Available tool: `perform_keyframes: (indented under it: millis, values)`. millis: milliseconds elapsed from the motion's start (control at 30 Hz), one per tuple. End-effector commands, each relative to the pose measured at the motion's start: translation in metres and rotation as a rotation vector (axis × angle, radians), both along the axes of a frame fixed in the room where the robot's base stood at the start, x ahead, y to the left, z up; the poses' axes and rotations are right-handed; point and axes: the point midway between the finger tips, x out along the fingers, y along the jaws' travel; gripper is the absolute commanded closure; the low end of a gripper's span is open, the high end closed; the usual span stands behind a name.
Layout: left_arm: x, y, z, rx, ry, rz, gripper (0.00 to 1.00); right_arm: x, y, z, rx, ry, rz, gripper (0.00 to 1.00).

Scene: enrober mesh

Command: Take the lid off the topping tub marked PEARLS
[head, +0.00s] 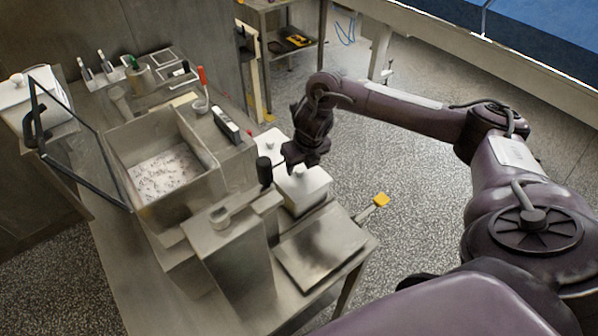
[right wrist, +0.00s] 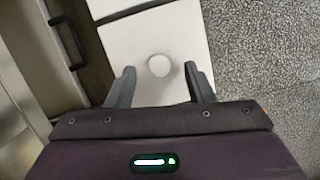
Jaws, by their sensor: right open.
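A white tub (head: 306,193) with a white lid and a small round knob stands at the right side of the steel bench. A second white lidded tub (head: 268,143) stands behind it. No PEARLS marking is readable on either. My right gripper (head: 303,164) is just above the nearer tub, pointing down. In the right wrist view, its fingers (right wrist: 159,70) are open, one on each side of the lid's round knob (right wrist: 158,65). They appear apart from the knob; their height above the lid is hard to tell. My left gripper is not in view.
A steel basin (head: 160,170) with speckled white contents is left of the tubs, beside a tilted dark-framed panel (head: 75,140). A black-knobbed lever (head: 264,170) stands close to my right gripper. A flat steel tray (head: 320,245) lies in front of the tub. Floor is clear to the right.

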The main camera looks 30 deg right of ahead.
Motion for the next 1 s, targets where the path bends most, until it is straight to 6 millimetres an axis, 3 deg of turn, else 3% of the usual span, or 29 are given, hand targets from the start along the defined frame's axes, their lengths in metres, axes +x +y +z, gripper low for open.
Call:
perform_keyframes:
  millis: [200, 400, 767, 1000]
  values:
    - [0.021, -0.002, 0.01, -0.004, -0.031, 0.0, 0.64, 0.005, 0.0, -0.018, 0.0, 0.0, 0.001, 0.52]
    - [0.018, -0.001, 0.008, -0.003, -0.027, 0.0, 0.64, 0.005, 0.0, -0.019, 0.0, -0.001, 0.001, 0.52]
    - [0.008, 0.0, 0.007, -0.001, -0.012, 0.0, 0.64, 0.005, 0.0, -0.019, 0.0, -0.001, 0.0, 0.99]
    - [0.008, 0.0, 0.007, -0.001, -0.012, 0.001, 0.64, 0.006, 0.0, -0.018, 0.0, -0.002, 0.0, 1.0]
